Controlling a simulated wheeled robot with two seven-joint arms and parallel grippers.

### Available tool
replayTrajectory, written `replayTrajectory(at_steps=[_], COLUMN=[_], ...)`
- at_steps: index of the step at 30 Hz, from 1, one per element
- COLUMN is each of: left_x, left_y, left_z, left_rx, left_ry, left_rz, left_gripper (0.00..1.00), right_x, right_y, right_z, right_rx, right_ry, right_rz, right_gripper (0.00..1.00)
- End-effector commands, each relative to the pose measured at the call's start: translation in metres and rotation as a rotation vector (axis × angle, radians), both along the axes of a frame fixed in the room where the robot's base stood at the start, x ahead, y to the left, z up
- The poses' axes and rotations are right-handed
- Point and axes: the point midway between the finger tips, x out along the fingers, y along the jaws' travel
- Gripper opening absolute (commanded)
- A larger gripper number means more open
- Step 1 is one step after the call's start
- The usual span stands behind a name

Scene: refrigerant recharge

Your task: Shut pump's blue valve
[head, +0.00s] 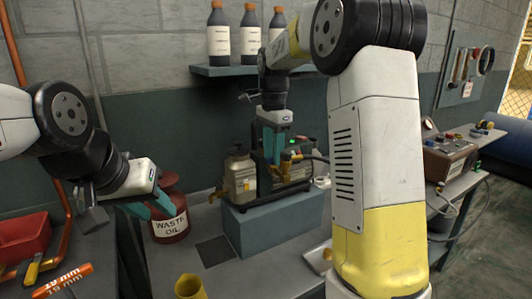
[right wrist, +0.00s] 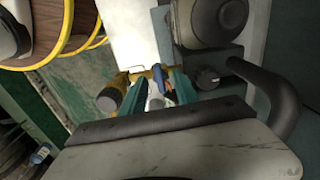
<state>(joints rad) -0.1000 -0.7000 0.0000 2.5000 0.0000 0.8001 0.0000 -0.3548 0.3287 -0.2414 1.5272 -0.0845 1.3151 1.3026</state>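The pump (head: 291,165), a dark unit with a green light, stands on a grey-blue block. My right gripper (head: 271,146) points down at its near left side, and its teal fingers also show in the right wrist view (right wrist: 158,88). They look apart, with a small blue part (right wrist: 159,76), likely the blue valve, between or just beyond them. I cannot tell whether they touch it. The valve is hidden in the head view. My left gripper (head: 150,208) is open and empty, close to the red waste oil can (head: 169,222).
A yellow cup (head: 190,288) is at the front. Dark bottles (head: 250,35) line a wall shelf (head: 215,71). A red bin (head: 22,238) is at left.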

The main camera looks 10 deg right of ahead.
Motion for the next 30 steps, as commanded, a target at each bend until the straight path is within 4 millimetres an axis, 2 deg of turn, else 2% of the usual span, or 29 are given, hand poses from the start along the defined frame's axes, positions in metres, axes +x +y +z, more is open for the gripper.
replayTrajectory(at_steps=[11,30], left_x=[0.000,0.000], left_y=[0.000,0.000], left_z=[0.000,0.000], left_rx=[0.000,0.000], left_ry=[0.000,0.000], left_rz=[0.000,0.000], left_gripper=[0.36,0.36], right_x=[0.000,0.000], right_y=[0.000,0.000], right_z=[0.002,0.064], right_rx=[0.000,0.000], right_ry=[0.000,-0.001], right_rz=[0.001,0.002], right_gripper=[0.36,0.36])
